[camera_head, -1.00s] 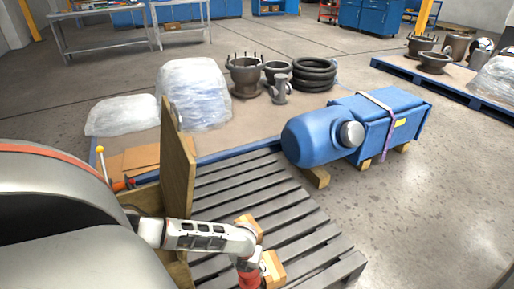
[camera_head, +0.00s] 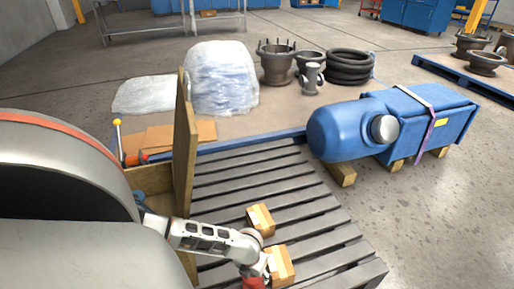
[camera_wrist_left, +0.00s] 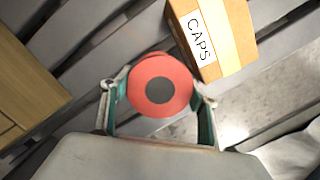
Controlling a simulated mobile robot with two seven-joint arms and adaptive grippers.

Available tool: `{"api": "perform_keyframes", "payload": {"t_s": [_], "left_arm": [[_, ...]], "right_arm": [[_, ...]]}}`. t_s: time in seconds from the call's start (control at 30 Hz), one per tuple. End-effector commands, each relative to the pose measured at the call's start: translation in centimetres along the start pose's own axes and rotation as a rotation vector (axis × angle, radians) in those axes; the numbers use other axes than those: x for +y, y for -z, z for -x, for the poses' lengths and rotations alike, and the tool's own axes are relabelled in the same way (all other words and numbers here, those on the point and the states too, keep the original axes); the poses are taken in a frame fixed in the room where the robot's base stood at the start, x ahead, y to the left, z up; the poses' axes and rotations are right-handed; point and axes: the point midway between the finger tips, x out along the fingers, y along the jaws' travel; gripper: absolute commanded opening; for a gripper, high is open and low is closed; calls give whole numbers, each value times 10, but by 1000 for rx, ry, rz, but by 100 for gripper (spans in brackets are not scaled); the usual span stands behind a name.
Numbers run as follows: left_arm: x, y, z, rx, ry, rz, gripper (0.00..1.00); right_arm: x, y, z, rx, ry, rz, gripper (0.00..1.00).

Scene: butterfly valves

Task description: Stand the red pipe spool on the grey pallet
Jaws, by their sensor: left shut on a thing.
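The red pipe spool (camera_head: 254,283) shows at the bottom edge of the head view, partly cut off. In the left wrist view its round red end (camera_wrist_left: 177,92) with a dark centre faces the camera. My left gripper (camera_wrist_left: 157,100) is shut on the spool, one finger on each side. The grey pallet (camera_head: 235,190) has dark slats and lies under and beyond my left arm. The spool is over the pallet's near part, beside a carton; I cannot tell whether it touches the slats. My right gripper is not in view.
Two cartons, one farther (camera_head: 261,219) and one nearer (camera_head: 284,266), sit on the pallet. The nearer spot is close to the spool; a CAPS carton (camera_wrist_left: 215,35) shows in the wrist view. A wooden board (camera_head: 186,150) stands left. A blue tank (camera_head: 345,130) lies right. Middle slats are clear.

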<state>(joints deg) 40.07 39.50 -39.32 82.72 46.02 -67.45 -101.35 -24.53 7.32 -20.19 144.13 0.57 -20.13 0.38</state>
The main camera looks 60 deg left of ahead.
Motion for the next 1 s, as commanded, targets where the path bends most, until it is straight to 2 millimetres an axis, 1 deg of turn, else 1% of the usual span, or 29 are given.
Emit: {"api": "perform_keyframes", "payload": {"t_s": [0.03,0.1,0.27,0.3,0.33,0.63,0.73,0.83,0.93,0.97,1.0], "left_arm": [[-2,-4,3,-5,3,1,20],[-2,-4,3,-5,3,1,20],[-1,-2,-2,-3,1,0,20],[0,-1,-2,-2,0,0,64],[-1,-1,-2,-2,1,0,66],[-1,-1,-1,-3,1,0,66],[-2,-4,5,-6,3,1,66],[-2,-7,20,-11,5,0,66],[-4,-10,42,-17,8,-1,66],[-4,-11,49,-18,9,-1,66],[-4,-12,58,-19,9,-1,66]], "right_arm": [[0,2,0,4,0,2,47],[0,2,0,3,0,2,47],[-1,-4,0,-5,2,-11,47],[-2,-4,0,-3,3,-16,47],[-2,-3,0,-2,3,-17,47],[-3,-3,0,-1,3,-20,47],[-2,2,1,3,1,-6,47],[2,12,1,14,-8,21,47],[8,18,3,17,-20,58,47],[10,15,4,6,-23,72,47],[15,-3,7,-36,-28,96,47]]}}
